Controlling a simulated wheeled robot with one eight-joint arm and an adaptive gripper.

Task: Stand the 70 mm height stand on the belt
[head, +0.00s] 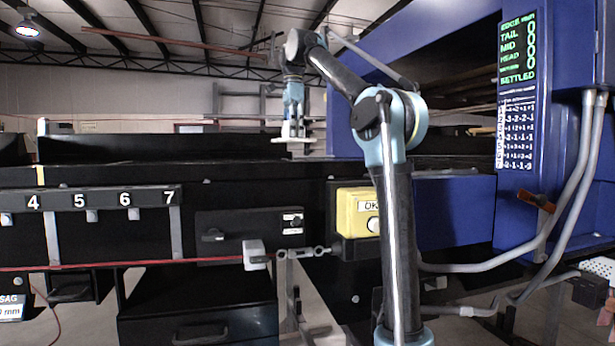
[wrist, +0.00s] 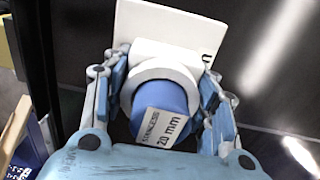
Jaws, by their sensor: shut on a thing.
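My gripper (head: 293,122) is shut on a white stand (head: 296,139) with a flat plate, above the black conveyor line. In the wrist view my gripper (wrist: 160,72) has its fingers on both sides of the stand's white ring, and the square white plate (wrist: 150,32) lies beyond it. A blue cylinder (wrist: 172,94) sits in the ring. Its label appears to read "STAINLESS 20 mm"; I see no 70 mm mark. The black shiny belt surface (wrist: 262,75) is beyond the plate. I cannot tell whether the plate touches it.
A blue detector housing (head: 455,212) with a green-lit display (head: 518,45) stands at the right. A yellow button box (head: 357,213) is on the conveyor front. Numbered hooks 4 to 7 (head: 104,200) are at the left. A black raised guard (head: 150,148) runs behind the line.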

